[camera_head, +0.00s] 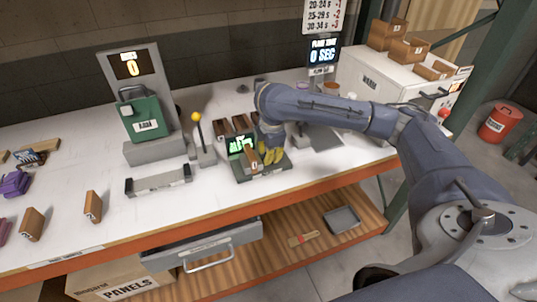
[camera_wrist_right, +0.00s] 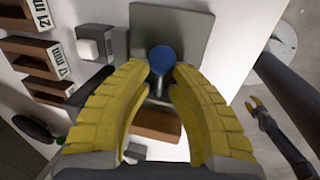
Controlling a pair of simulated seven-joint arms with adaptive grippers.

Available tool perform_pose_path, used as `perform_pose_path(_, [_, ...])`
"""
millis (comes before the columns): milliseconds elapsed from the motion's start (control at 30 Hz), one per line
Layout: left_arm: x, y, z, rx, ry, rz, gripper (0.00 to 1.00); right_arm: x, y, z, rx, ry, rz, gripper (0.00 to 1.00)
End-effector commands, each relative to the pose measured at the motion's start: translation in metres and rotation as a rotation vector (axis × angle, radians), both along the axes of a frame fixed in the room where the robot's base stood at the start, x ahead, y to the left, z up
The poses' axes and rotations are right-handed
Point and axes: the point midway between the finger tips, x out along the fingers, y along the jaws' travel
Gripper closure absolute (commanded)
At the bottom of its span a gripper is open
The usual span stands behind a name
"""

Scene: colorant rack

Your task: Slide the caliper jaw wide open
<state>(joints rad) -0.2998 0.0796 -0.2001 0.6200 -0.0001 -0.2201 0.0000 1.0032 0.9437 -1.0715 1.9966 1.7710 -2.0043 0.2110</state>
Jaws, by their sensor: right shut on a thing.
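The caliper stands near the front middle of the bench, with a dark green base (camera_head: 277,167) and a lit green display (camera_head: 241,143). In the wrist view, a blue round knob on a metal stem (camera_wrist_right: 162,60) stands above a grey plate (camera_wrist_right: 190,25). My right gripper (camera_head: 271,153) is over the caliper; its yellow fingertips (camera_wrist_right: 163,72) are shut on the blue knob. A brown block (camera_head: 252,158) lies on the caliper, below the knob in the wrist view. My fingers hide the knob in the head view. My left gripper (camera_wrist_right: 256,104) shows small, off the bench front.
Brown blocks with mm labels (camera_wrist_right: 35,55) stand behind the caliper. Loose blocks (camera_head: 92,207) lie farther left. A grey drawer (camera_head: 215,248) is open below.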

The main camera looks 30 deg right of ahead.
Motion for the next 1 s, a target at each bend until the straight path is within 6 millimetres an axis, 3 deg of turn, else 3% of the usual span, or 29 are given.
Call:
perform_pose_path(567, [0.0, 0.0, 0.0, 0.0, 0.0, 0.0, 0.64, -0.001, -0.001, -0.002, -0.003, 0.005, -0.002, 1.0])
perform_pose_path(833, [0.0, 0.0, 0.0, 0.0, 0.0, 0.0, 0.64, -0.007, -0.032, -0.003, -0.005, 0.006, -0.005, 1.0])
perform_pose_path(1000, [0.0, 0.0, 0.0, 0.0, 0.0, 0.0, 0.64, -0.009, -0.04, -0.004, -0.008, 0.007, -0.002, 1.0])
